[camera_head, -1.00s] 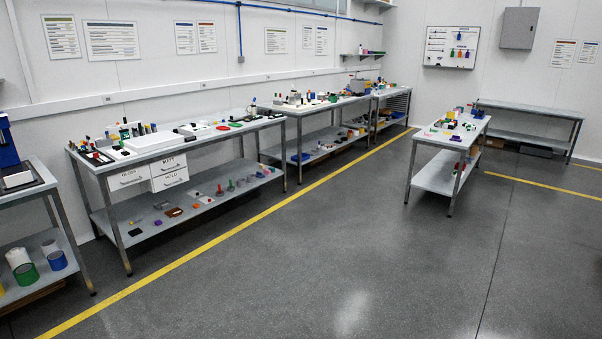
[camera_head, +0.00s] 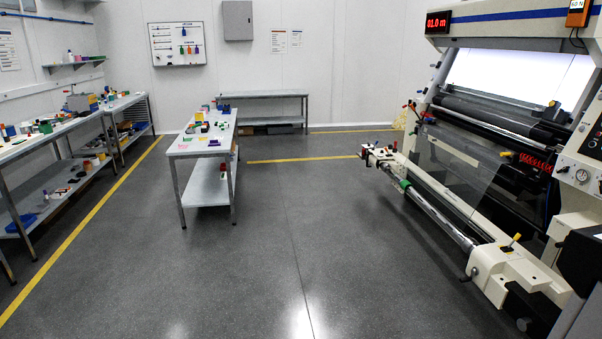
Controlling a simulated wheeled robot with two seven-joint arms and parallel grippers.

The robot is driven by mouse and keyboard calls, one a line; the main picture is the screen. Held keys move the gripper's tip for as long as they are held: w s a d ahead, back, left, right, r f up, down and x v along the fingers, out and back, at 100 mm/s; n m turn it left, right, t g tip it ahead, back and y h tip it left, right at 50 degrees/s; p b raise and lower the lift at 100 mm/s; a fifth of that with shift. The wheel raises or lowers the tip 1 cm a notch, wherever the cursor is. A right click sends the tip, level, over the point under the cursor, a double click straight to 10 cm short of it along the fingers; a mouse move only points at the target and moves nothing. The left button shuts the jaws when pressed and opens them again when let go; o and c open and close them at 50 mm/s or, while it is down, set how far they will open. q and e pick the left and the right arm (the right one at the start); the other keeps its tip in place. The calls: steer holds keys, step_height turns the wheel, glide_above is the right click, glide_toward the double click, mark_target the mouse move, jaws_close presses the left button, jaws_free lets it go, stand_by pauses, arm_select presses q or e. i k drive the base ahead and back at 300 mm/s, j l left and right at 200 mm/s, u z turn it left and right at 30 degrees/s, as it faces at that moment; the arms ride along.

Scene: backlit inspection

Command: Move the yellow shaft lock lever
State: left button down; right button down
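A small yellow lever (camera_head: 516,237) stands up on the cream bracket (camera_head: 505,268) at the near end of a long metal shaft (camera_head: 440,222). The shaft runs along the front of the inspection machine (camera_head: 470,80) on the right. A second bracket (camera_head: 382,158) with small red parts carries the far end of the shaft. How the lever's base is seated is too small to tell. Neither of my grippers shows in the head view.
Grey floor (camera_head: 290,240) lies open in front of the machine. A table (camera_head: 203,145) with small coloured parts stands left of centre. Loaded benches (camera_head: 60,130) line the left wall, and a low bench (camera_head: 262,95) stands at the back. A black part (camera_head: 580,255) fills the right edge.

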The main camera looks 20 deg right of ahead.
mark_target(517, 235)
steer(key=i+z, duration=0.25)
steer(key=i, duration=0.3)
steer(key=i+z, duration=0.2)
steer(key=i, duration=0.35)
steer(key=i+j+z, duration=0.25)
steer(key=i, duration=0.3)
steer(key=i+l+z, duration=0.2)
steer(key=i+z, duration=0.2)
steer(key=i+l+z, duration=0.1)
steer(key=i+z, duration=0.3)
steer(key=i+j+z, duration=0.15)
steer(key=i+z, duration=0.25)
steer(key=i, duration=0.2)
